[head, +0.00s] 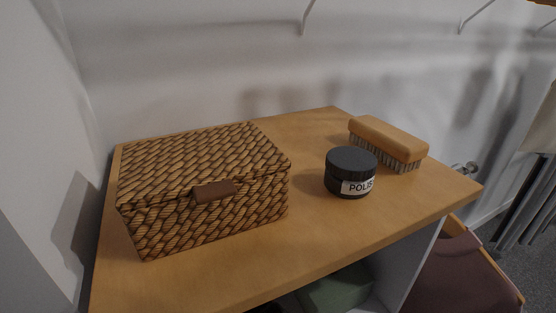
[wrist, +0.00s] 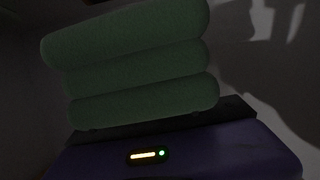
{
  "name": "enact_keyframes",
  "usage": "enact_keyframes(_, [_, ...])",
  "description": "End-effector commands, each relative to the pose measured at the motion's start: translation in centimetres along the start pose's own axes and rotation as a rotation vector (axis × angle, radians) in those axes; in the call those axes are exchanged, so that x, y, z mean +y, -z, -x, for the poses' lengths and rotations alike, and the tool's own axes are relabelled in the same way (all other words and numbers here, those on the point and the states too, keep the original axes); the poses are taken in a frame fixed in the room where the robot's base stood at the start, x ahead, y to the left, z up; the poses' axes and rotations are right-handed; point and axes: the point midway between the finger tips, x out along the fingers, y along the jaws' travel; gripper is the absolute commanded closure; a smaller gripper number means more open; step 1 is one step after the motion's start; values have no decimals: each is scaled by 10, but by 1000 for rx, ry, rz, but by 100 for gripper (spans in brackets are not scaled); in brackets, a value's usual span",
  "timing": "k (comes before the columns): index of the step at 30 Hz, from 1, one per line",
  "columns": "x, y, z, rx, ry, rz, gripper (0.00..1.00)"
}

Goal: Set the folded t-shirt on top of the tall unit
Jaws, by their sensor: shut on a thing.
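The folded t-shirt (wrist: 135,62) is green, in thick stacked folds, and fills the upper part of the dark wrist view. My gripper (wrist: 145,122) is shut on its near edge; the fingertips are mostly hidden by the fabric. In the head view, a green folded thing (head: 337,289), which looks like the same t-shirt, shows below the top board, partly cut off by the board and the frame edge. The unit's wooden top (head: 330,232) spans the head view. Whether the t-shirt touches a surface beneath it cannot be told.
On the top stand a lidded wicker basket (head: 205,190) at left, a dark-lidded polish jar (head: 350,172) and a wooden brush (head: 388,140) at right. Bare board lies along the front and between basket and jar. Walls close the back and left. A mauve thing (head: 455,280) is at lower right.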

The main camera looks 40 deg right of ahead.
Motion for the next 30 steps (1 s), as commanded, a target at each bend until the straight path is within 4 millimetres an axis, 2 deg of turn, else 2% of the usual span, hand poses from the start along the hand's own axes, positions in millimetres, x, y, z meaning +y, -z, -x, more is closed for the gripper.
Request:
enact_keyframes(7, [-9,-22,-12,-6,63,28,84])
enact_keyframes(12, [-11,-53,-15,-9,115,51,84])
enact_keyframes(19, [1,-106,-8,-8,163,71,84])
enact_keyframes(30, [20,-148,6,-2,173,72,84])
